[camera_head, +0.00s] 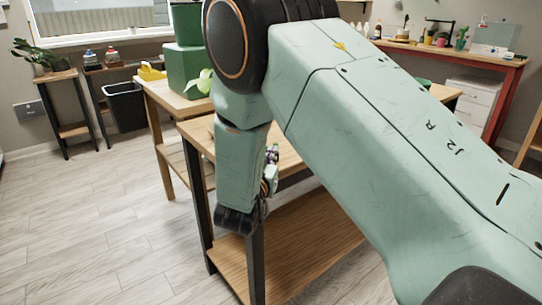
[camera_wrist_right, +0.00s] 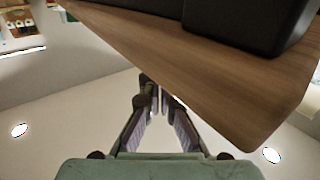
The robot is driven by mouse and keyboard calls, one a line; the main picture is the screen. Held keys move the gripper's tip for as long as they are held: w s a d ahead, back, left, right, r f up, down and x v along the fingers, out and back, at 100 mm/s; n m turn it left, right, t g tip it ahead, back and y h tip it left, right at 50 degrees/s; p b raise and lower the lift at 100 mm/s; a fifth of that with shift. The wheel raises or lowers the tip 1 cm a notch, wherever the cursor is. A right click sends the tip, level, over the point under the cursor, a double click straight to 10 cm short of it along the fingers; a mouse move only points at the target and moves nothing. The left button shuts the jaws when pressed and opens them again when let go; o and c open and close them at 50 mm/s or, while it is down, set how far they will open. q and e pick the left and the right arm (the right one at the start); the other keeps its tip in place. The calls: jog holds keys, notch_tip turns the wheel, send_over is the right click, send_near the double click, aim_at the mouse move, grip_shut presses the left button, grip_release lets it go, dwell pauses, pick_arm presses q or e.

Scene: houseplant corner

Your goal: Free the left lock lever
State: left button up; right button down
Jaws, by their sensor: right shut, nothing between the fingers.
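No lock lever can be made out in either view. In the wrist view my right gripper (camera_wrist_right: 160,97) is shut with nothing between its fingertips. The fingers point toward the edge of a wooden board (camera_wrist_right: 205,70) and appear close to it; whether they touch I cannot tell. A large dark block (camera_wrist_right: 245,22) lies against the board at the top. In the head view my right arm hangs down in front of a wooden table (camera_head: 290,160) and hides much of it. Only a small part of the gripper (camera_head: 271,165) shows behind the forearm. My left gripper is not in view.
The table has dark legs and a lower shelf (camera_head: 310,245). Behind it stands another wooden table (camera_head: 160,92) with green pots (camera_head: 185,70). A black bin (camera_head: 125,106) and a plant stand (camera_head: 70,110) are at the left. The floor (camera_head: 90,215) at the left is clear.

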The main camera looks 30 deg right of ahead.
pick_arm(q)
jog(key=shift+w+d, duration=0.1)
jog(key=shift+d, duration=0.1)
pick_arm(e)
jog(key=shift+d, duration=0.1)
jog(key=shift+s, duration=0.1)
jog(key=shift+d+f+t+y, duration=0.1)
jog(key=shift+d+t+y, duration=0.05)
jog(key=shift+t+y, duration=0.2)
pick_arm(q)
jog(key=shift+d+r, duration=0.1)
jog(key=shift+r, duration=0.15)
pick_arm(e)
jog(key=shift+n, duration=0.3)
pick_arm(q)
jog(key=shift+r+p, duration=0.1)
jog(key=shift+p, duration=0.25)
pick_arm(e)
jog(key=shift+t, duration=0.25)
